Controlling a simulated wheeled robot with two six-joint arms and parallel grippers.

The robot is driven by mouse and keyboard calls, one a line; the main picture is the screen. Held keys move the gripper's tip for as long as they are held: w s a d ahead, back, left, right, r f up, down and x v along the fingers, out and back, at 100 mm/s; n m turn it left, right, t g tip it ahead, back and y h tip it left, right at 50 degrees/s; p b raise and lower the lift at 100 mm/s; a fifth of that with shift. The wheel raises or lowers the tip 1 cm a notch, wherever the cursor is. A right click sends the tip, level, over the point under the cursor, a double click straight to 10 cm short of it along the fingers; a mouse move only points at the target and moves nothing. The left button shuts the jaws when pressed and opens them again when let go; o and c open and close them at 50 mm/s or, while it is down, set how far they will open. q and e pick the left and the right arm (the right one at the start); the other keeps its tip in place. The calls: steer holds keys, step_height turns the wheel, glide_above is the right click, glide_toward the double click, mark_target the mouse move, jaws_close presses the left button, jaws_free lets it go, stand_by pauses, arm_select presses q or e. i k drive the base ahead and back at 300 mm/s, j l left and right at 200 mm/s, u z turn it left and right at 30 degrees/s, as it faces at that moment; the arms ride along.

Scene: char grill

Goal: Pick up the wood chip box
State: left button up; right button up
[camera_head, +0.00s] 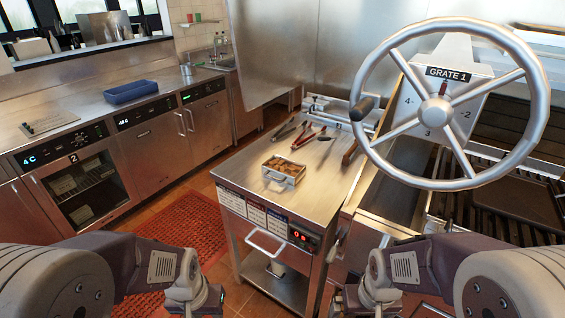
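The wood chip box (285,180) is a small open metal box filled with brown chips, with a handle on its front. My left gripper (207,301) is low in the picture, left of the cart and well short of the box. My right gripper (350,300) is low on the right, in front of the grill side. Both are apart from the box. Their fingers are too hidden to tell open from shut.
Tongs (308,138) and other tools lie behind the box. A large handwheel (535,95) stands over the grill grates (480,205) at right. The cart's front has a handle (266,246). A blue tray (130,92) sits on the left counter. The cart top before the box is clear.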

mark_target(277, 168)
steer(key=i+j+z, duration=0.2)
steer(key=j, duration=0.25)
steer(key=i+j+z, duration=0.15)
steer(key=i+j, duration=0.15)
steer(key=j, duration=0.25)
steer(key=i+j+z, duration=0.2)
steer(key=j, duration=0.35)
steer(key=i+j+z, duration=0.2)
steer(key=j, duration=0.35)
steer(key=i+j+z, duration=0.15)
steer(key=j, duration=0.45)
steer(key=i+j+z, duration=0.2)
steer(key=j, duration=0.4)
steer(key=j+z, duration=0.2)
steer(key=j, duration=0.4)
steer(key=i, duration=0.45)
